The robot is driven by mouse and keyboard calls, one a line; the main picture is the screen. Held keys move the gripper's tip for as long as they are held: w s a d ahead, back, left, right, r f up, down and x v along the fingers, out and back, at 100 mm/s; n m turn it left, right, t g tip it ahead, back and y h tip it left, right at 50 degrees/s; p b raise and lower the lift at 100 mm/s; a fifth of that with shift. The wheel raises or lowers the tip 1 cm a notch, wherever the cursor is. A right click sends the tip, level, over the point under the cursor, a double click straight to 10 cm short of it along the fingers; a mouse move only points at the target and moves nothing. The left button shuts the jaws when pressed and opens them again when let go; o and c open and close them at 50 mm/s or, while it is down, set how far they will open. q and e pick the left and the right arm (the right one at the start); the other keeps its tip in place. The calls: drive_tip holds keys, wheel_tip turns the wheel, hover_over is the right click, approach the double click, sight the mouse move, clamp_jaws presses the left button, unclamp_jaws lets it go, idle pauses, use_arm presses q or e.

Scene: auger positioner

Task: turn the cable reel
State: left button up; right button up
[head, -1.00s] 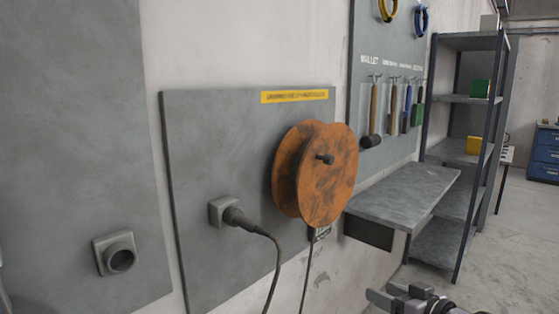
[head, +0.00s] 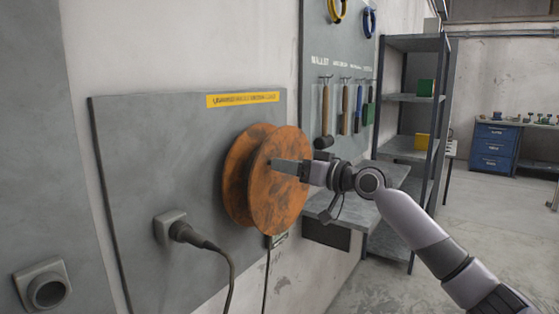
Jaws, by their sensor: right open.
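The cable reel (head: 279,210) is a rusty orange double-disc spool mounted on a grey wall panel (head: 150,150) with a yellow label strip above it. My right gripper (head: 282,166) is in front of the reel's outer disc, near its centre. The gripper and its fingers cover the small dark knob of the reel, so I cannot tell whether the fingers touch it. My left gripper is not in view.
A plug with a cable (head: 184,232) sits in a socket on the panel, left of the reel. A grey bench (head: 325,203) stands right of the reel. A tool board (head: 340,75) and a metal shelf (head: 412,97) are behind. Open floor lies at the right.

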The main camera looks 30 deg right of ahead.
drive_tip(key=shift+x, duration=1.35)
drive_tip(key=shift+c, duration=0.3)
clamp_jaws()
drive_tip(key=shift+f, duration=0.1)
